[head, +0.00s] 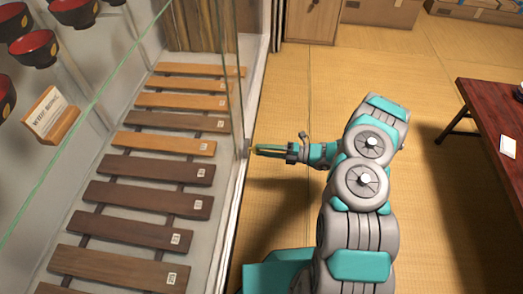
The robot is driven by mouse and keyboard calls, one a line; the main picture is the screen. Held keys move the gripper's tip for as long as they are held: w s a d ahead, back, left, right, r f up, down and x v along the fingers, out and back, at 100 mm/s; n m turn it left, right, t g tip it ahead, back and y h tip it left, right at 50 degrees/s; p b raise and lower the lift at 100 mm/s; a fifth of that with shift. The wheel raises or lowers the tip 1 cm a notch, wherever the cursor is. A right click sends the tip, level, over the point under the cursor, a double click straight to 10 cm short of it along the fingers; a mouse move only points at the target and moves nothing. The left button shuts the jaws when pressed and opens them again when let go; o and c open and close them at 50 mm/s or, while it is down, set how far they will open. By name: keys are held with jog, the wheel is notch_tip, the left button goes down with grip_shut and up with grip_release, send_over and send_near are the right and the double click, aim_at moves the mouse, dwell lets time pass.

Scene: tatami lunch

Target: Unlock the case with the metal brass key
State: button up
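The glass display case (232,200) fills the left of the head view. A small grey lock (247,146) sits on its right edge. My gripper (259,149) reaches left to this edge, with its fingers close together. A small yellow-brass bit, seemingly the brass key (253,149), shows between the fingertips and points at the lock. Its tip is at or very near the lock; I cannot tell whether it is inside. Most of the key is hidden by the fingers.
Inside the case are wooden slats (150,168) with small tags, red-black bowls (34,48) and a sign card (47,113). A dark red low table (490,105) stands at the right. A wooden cabinet (311,18) and boxes (381,11) are at the back. The tatami floor between is clear.

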jog(key=shift+a, duration=0.45)
jog(key=shift+c, duration=0.3)
grip_shut()
